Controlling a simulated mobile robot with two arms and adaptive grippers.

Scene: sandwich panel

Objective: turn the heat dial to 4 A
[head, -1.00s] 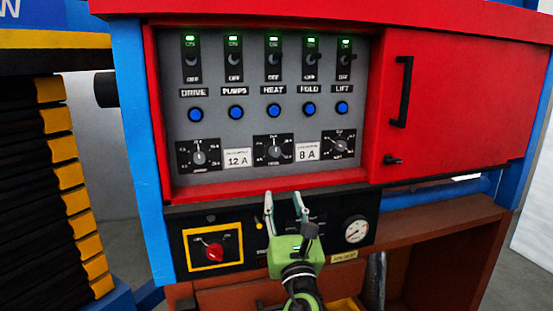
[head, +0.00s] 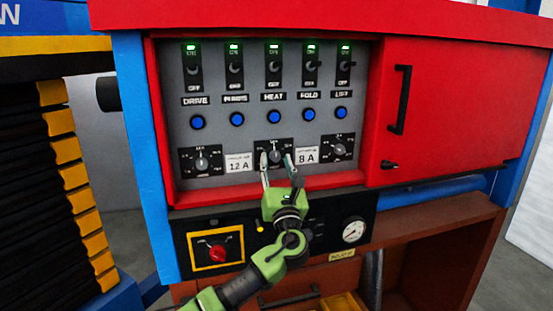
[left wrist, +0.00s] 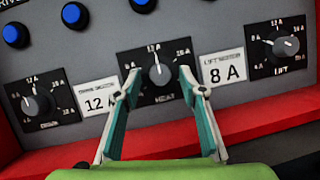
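The heat dial (head: 275,156) is the middle of three black dials on the grey panel; it also shows in the left wrist view (left wrist: 160,74). It has a round grey knob, and its white pointer stands nearly straight up, near a mark that looks like 12 A. The smaller marks are too blurred to read surely. My left gripper (head: 276,160) is open, its two fingers reaching towards the dial. In the left wrist view the fingertips (left wrist: 160,84) stand on either side of the knob, with a gap at each side. My right gripper is not in view.
The drive dial (left wrist: 36,104) and lift dial (left wrist: 285,43) flank it. Cards reading 12 A (head: 238,162) and 8 A (head: 306,155) sit between the dials. Blue buttons (head: 274,117) and switches are above. A red ledge (head: 220,190) runs below; a red door (head: 455,110) is right.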

